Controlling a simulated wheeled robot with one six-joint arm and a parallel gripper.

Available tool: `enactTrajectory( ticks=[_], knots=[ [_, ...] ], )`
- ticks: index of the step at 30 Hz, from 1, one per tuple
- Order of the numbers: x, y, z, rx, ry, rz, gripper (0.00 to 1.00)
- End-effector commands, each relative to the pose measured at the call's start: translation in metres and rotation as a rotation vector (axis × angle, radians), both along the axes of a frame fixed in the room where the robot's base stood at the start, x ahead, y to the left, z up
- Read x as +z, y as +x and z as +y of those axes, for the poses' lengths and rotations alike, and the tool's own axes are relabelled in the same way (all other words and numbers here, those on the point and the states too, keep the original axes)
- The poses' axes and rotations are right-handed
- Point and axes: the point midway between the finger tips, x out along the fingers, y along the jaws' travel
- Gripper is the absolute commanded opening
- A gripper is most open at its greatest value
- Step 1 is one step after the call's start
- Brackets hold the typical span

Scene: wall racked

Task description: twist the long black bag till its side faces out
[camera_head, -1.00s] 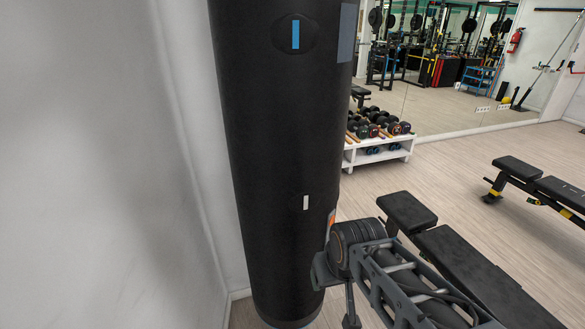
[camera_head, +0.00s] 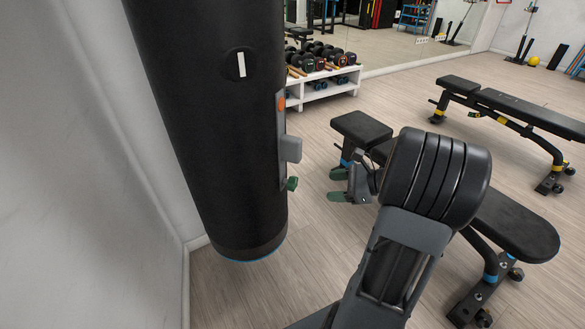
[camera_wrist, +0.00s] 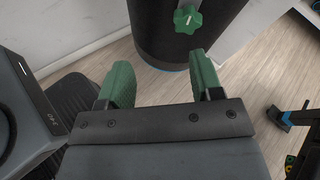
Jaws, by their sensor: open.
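The long black bag (camera_head: 215,130) hangs nearly upright beside the wall in the head view. A white mark (camera_head: 241,64) faces me. A grey plate with an orange patch (camera_head: 281,103), a grey block (camera_head: 291,149) and a green knob (camera_head: 292,184) are on its right side. My gripper (camera_head: 336,186) is open and empty to the right of the knob, apart from the bag. In the wrist view my gripper's green fingers (camera_wrist: 160,62) are spread, and the green knob (camera_wrist: 187,18) shows beyond them, on the bag (camera_wrist: 150,30).
A pale wall (camera_head: 80,200) runs close on the bag's left. A black bench (camera_head: 510,220) stands behind my arm, another bench (camera_head: 510,105) farther right. A white dumbbell rack (camera_head: 320,88) stands at the back. Wooden floor is clear between bag and benches.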

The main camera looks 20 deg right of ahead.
Motion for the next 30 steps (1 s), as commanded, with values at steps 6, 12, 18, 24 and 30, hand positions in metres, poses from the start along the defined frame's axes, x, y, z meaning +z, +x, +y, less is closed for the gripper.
enactTrajectory(
  ticks=[6, 12, 18, 24, 30],
  knots=[
    [0.056, 0.029, -0.022, -0.153, 0.342, -0.109, 0.60],
    [0.072, 0.034, -0.017, -0.159, 0.471, -0.098, 0.60],
    [0.070, 0.055, 0.003, -0.158, 0.474, -0.091, 0.60],
    [0.069, 0.085, 0.029, -0.156, 0.473, -0.091, 0.60],
    [0.070, 0.110, 0.051, -0.159, 0.472, -0.090, 0.60]
  ],
)
